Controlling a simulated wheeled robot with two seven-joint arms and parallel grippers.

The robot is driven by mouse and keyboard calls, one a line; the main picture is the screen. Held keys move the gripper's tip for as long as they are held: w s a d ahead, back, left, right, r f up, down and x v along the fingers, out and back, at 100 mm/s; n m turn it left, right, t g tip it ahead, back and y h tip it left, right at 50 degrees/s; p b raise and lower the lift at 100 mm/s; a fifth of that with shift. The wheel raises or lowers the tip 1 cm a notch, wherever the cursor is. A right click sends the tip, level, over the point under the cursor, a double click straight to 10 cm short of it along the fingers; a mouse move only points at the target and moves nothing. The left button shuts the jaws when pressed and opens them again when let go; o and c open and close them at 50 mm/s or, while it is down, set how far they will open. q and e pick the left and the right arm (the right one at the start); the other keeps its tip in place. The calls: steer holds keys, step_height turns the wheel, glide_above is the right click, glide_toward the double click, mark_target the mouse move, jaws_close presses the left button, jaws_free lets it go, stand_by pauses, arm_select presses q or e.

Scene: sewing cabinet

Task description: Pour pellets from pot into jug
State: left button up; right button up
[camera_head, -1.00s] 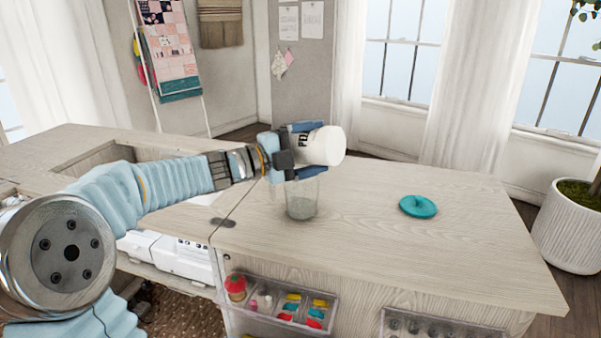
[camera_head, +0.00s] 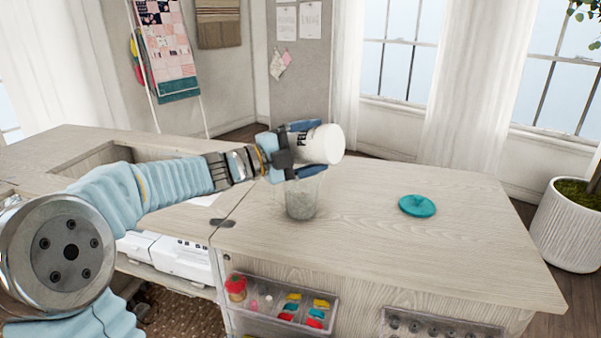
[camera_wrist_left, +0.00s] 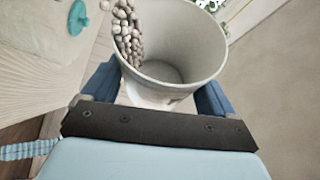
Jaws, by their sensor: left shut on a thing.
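My left gripper (camera_head: 311,149) is shut on the white pot (camera_head: 327,144), which has dark lettering on its side. It holds the pot tipped over on its side above the clear jug (camera_head: 301,205). The jug stands on the worktop and has grey pellets in its lower part; the gripper covers part of its top. In the left wrist view, the pot (camera_wrist_left: 188,88) shows its open mouth. Light pellets (camera_wrist_left: 127,32) are gathered along its left inner wall up to the rim, and the visible part of its bottom is bare. My right gripper is not in view.
A teal lid (camera_head: 417,206) lies on the wooden worktop (camera_head: 450,250), right of the jug, with bare surface around it. A clear tray (camera_head: 285,303) with colourful sewing items is below the front edge. A recessed opening (camera_head: 90,158) is at the left.

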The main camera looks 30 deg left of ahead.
arm_select(q)
steer(key=shift+a+r+n+t, duration=0.35)
steer(key=shift+a+n+t, duration=0.2)
steer(key=shift+n, duration=0.65)
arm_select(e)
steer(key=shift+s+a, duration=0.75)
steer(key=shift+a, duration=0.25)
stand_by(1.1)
